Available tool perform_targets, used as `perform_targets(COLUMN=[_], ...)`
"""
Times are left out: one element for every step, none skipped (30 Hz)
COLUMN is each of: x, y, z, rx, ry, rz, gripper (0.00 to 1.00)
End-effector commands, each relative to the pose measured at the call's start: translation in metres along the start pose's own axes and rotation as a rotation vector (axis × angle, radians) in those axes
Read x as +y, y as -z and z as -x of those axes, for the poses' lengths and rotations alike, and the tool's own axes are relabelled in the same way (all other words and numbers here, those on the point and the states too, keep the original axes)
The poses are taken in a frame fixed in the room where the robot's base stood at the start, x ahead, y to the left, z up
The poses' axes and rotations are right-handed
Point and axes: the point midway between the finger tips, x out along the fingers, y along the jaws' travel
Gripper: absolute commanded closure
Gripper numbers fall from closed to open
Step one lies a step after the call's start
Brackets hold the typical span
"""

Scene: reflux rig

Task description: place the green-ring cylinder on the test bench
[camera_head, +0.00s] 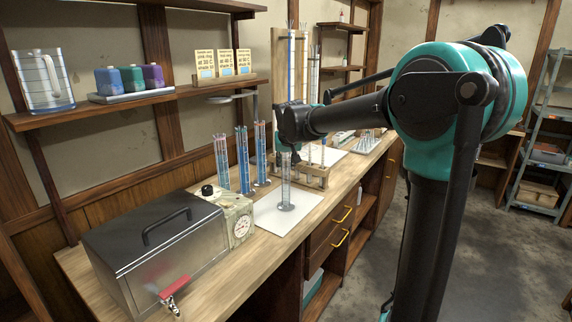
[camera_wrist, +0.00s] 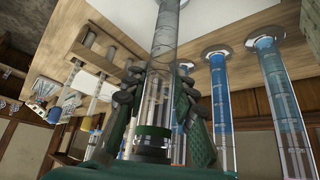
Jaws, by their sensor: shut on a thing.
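The green-ring cylinder (camera_head: 286,184) is a tall clear glass tube with a round foot. It is upright, with its foot at a white sheet (camera_head: 276,221) on the wooden bench (camera_head: 268,249); I cannot tell whether it touches. My gripper (camera_head: 288,153) is above the foot, shut around the cylinder's upper part. In the wrist view, the fingers (camera_wrist: 160,88) are on both sides of the glass (camera_wrist: 166,42). The green ring (camera_wrist: 151,131) shows near the cylinder's mouth. In the head view the gripper hides the cylinder's top.
Several blue-marked cylinders (camera_head: 243,160) stand left of the held one. A metal box (camera_head: 158,258) and a gauge unit (camera_head: 238,220) are at the near left. A wooden tube rack (camera_head: 315,176) stands just behind to the right. Shelves (camera_head: 130,100) overhang the bench.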

Motion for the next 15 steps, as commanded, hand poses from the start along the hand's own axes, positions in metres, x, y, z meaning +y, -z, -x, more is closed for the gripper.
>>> perform_targets(x=[0.0, 0.0, 0.0, 0.0, 0.0, 0.0, 0.0, 0.0, 0.0, 0.0, 0.0, 0.0, 0.0, 0.0, 0.0], y=[0.0001, 0.0, -0.0003, -0.0008, -0.0013, -0.0011, -0.0011, -0.001, -0.001, -0.001, -0.001, -0.001, -0.001, -0.001, -0.001], z=[0.0001, -0.0001, -0.0007, -0.0013, -0.002, -0.0018, -0.0017, -0.0017, -0.0016, -0.0016, -0.0016, -0.0016, -0.0015, -0.0015, -0.0015], rx=[0.0, 0.0, 0.0, 0.0, 0.0, 0.0, 0.0, 0.0, 0.0, 0.0, 0.0, 0.0, 0.0, 0.0, 0.0], ry=[0.0, 0.0, 0.0, 0.0, 0.0, 0.0, 0.0, 0.0, 0.0, 0.0, 0.0, 0.0, 0.0, 0.0, 0.0], rz=[0.0, 0.0, 0.0, 0.0, 0.0, 0.0, 0.0, 0.0, 0.0, 0.0, 0.0, 0.0, 0.0, 0.0, 0.0], gripper=[1.0, 1.0, 1.0, 1.0, 1.0, 0.69, 0.65, 0.62, 0.57, 0.53, 0.53, 0.53, 0.53, 0.53, 0.53])
